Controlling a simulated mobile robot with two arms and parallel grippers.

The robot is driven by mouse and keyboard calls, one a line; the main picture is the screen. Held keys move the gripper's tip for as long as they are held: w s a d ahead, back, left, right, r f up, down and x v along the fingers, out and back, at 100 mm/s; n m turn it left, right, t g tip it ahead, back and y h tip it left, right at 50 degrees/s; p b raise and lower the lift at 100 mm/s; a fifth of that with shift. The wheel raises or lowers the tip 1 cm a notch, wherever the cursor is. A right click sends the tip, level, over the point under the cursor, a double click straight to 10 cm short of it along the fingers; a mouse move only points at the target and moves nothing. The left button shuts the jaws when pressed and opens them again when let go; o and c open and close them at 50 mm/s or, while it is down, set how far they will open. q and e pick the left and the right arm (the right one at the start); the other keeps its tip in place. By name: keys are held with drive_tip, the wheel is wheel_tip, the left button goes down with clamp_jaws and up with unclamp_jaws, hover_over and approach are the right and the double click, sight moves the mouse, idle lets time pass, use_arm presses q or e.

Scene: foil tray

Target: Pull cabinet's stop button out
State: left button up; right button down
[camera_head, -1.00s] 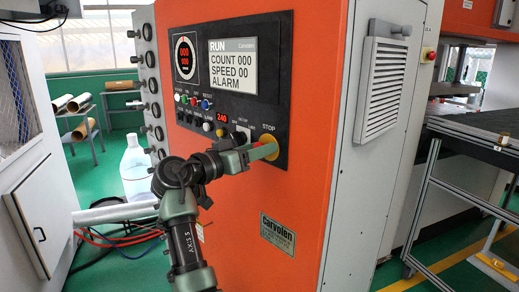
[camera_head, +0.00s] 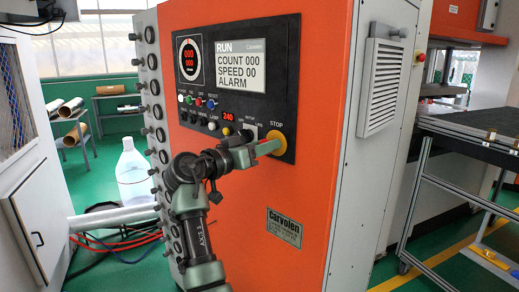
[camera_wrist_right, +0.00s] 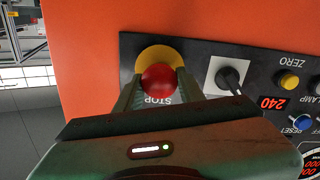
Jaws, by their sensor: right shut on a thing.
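The cabinet (camera_head: 245,225) is orange with a black control panel (camera_head: 262,100) on its front. The stop button (camera_wrist_right: 162,84) is a red knob on a yellow round base (camera_wrist_right: 150,56), seen in the right wrist view beside the word STOP. My left gripper is not in view.
A selector switch (camera_wrist_right: 230,76) sits right next to the stop button in the right wrist view. Small coloured buttons (camera_head: 195,101) and a display (camera_head: 237,66) reading RUN are higher on the panel. A dark-topped table (camera_head: 465,140) stands at the right. Green floor shows around the cabinet.

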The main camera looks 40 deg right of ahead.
drive_tip(key=c, duration=0.9)
unclamp_jaws()
drive_tip(key=shift+a, duration=0.1)
drive_tip(key=shift+w, duration=0.1)
drive_tip(key=shift+f, duration=0.1)
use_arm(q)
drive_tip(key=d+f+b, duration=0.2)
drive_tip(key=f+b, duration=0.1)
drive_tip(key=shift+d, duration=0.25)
use_arm(e)
drive_tip(key=a, duration=0.2)
drive_tip(key=s+a, duration=0.1)
drive_tip(key=a, duration=0.4)
drive_tip(key=shift+s+a, duration=0.15)
drive_tip(key=shift+a, duration=0.2)
